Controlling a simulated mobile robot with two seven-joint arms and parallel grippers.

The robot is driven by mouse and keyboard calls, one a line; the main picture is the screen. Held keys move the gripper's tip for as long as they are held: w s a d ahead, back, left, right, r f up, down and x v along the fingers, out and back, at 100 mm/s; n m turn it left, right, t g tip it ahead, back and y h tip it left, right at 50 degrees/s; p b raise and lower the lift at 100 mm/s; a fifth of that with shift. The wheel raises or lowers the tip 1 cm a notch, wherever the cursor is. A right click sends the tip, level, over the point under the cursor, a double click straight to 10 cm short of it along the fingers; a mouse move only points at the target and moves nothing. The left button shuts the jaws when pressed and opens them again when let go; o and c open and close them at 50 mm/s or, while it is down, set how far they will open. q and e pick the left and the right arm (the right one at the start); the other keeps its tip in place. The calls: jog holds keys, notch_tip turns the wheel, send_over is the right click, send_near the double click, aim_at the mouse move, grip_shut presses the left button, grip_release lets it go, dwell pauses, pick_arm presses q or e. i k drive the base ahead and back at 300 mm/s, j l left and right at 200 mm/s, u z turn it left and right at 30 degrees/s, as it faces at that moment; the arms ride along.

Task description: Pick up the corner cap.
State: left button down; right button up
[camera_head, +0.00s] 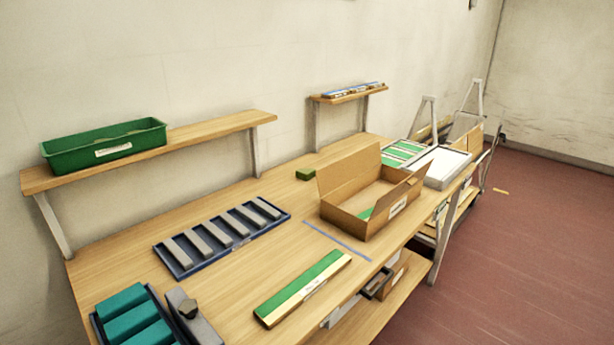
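A small dark grey faceted piece (187,308) rests on a grey block (200,325) at the near left of the wooden workbench; it may be the corner cap, but it is too small to be sure. A small green block (305,174) lies at the back of the bench, left of the open cardboard box (345,222). Neither of my grippers is in the head view.
On the workbench (240,290) are a blue tray (172,270) of grey bars, a tray of teal blocks (127,315), a long green-and-cream carton (303,288) and a white-rimmed tray (440,168). A green bin (105,146) stands on the left wall shelf. Red floor at right is clear.

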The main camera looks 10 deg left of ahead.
aim_at(306, 175)
jog(key=i+l+u, duration=0.1)
jog(key=i+l, duration=0.15)
jog(key=i+l+u, duration=0.1)
jog(key=l, duration=0.3)
jog(key=i+l+u, duration=0.1)
jog(key=i+l, duration=0.2)
jog(key=i+l+u, duration=0.15)
jog(key=l, duration=0.3)
jog(key=i+l+u, duration=0.1)
jog(key=l, duration=0.25)
jog(key=i+l+u, duration=0.1)
jog(key=i+l, duration=0.15)
jog(key=l, duration=0.2)
